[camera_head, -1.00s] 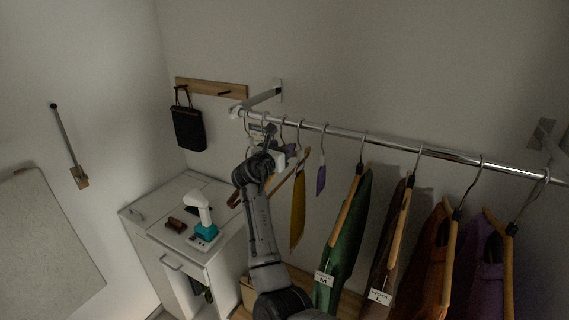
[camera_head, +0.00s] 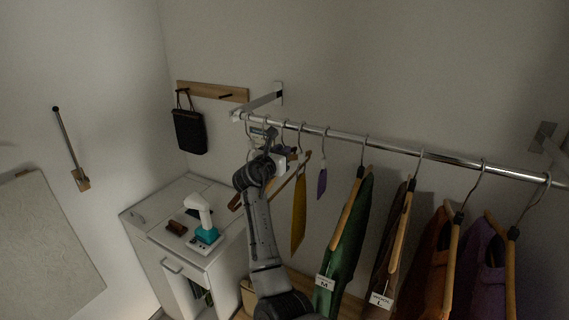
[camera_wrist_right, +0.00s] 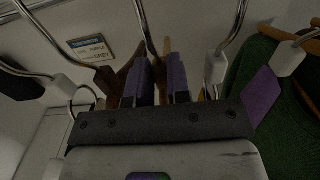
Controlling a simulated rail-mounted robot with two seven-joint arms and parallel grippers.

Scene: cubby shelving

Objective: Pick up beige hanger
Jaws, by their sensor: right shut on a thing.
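The beige hanger (camera_head: 284,186) hangs near the left end of the chrome rail (camera_head: 390,148). My right gripper (camera_head: 291,154) is at the neck of this hanger, just below the rail. In the right wrist view its two purple-padded fingers (camera_wrist_right: 162,78) are shut on the hanger, and a metal hook (camera_wrist_right: 146,25) rises from between them. Pale wood shows just behind the fingers. My right arm and gripper hide part of the hanger. My left gripper is not in view.
A darker brown hanger (camera_head: 235,200) and a yellow garment (camera_head: 299,215) hang close by. Green (camera_head: 345,240), brown, orange and purple clothes hang to the right. A white cabinet (camera_head: 165,252) bears a teal-and-white device (camera_head: 204,224). A black bag (camera_head: 189,131) hangs on a wall rack.

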